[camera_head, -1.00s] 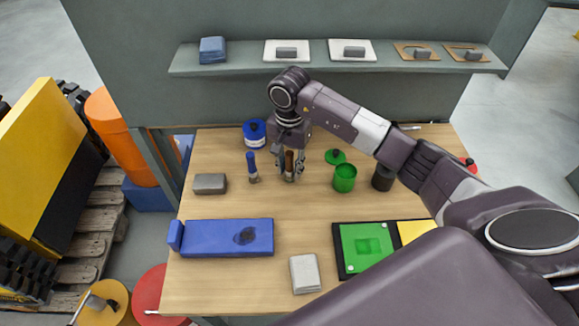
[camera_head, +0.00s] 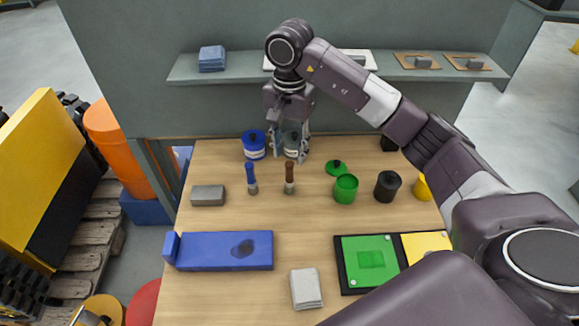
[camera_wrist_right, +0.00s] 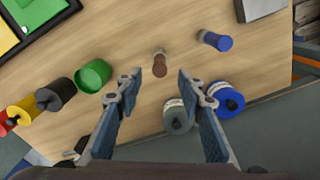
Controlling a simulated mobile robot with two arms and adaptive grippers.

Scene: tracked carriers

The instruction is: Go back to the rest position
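My right gripper (camera_head: 289,157) is open and empty, raised above the rear of the workbench (camera_head: 225,290). In the head view it overlaps a grey lidded can (camera_head: 292,150). A brush with a brown handle (camera_head: 289,175) stands upright on the bench, apart from the fingers. In the right wrist view my open gripper (camera_wrist_right: 160,77) has the brown-handled brush (camera_wrist_right: 160,68) between its fingertips in the picture, with bench visible around it. A blue-handled brush (camera_head: 251,178) stands to its left. My left gripper is not in view.
A grey shelf (camera_head: 240,76) with several items runs behind my right arm. A grey block (camera_head: 208,195) and blue box (camera_head: 225,251) lie left.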

